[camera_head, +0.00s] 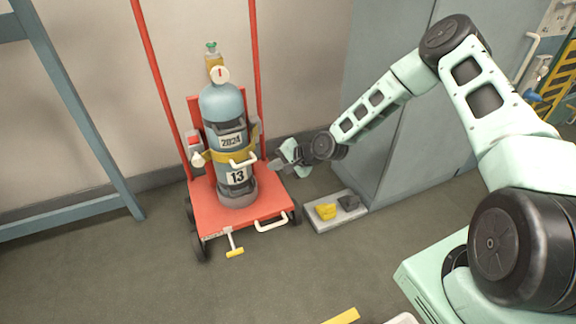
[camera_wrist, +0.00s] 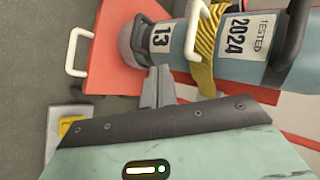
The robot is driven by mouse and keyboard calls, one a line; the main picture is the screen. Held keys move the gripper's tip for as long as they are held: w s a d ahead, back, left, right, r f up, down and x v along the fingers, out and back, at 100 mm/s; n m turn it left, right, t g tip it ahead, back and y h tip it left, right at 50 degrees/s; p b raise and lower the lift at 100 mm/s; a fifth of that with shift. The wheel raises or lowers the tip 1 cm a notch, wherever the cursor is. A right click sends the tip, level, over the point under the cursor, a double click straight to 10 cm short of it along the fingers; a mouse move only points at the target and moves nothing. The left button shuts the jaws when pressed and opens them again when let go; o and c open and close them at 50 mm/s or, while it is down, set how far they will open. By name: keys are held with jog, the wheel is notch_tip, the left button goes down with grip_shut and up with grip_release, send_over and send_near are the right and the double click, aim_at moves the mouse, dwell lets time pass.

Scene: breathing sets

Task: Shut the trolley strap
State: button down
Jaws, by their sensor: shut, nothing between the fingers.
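The red trolley (camera_head: 212,213) stands left of centre in the head view, with a blue-grey cylinder (camera_head: 226,109) upright on it. A yellow strap (camera_head: 218,156) runs across the front of the cylinder, with a white handle (camera_head: 243,160) on it. In the wrist view the strap (camera_wrist: 208,50) and its white handle (camera_wrist: 193,30) show near the cylinder (camera_wrist: 231,66). My gripper (camera_head: 272,165) is shut and empty, just right of the cylinder at about strap height. In the wrist view its fingers (camera_wrist: 158,72) point at the lower cylinder, beside the handle. Whether they touch anything cannot be told.
A low grey tray (camera_head: 337,220) with a yellow piece (camera_head: 326,211) and a dark piece (camera_head: 348,202) lies right of the trolley. A grey cabinet (camera_head: 410,150) stands behind my arm. A blue frame (camera_head: 75,105) is at left. Floor in front is mostly clear.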

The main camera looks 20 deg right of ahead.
jog(key=shift+w+a+r, duration=0.25)
jog(key=shift+w+a, duration=0.3)
jog(key=shift+w, duration=0.05)
jog(key=shift+w+a+r, duration=0.2)
jog(key=shift+w+a, duration=0.3)
jog(key=shift+w, duration=0.1)
jog(key=shift+a, duration=0.1)
jog(key=a, duration=0.3)
jog(key=shift+w+p, duration=0.3)
jog(key=shift+w, duration=0.05)
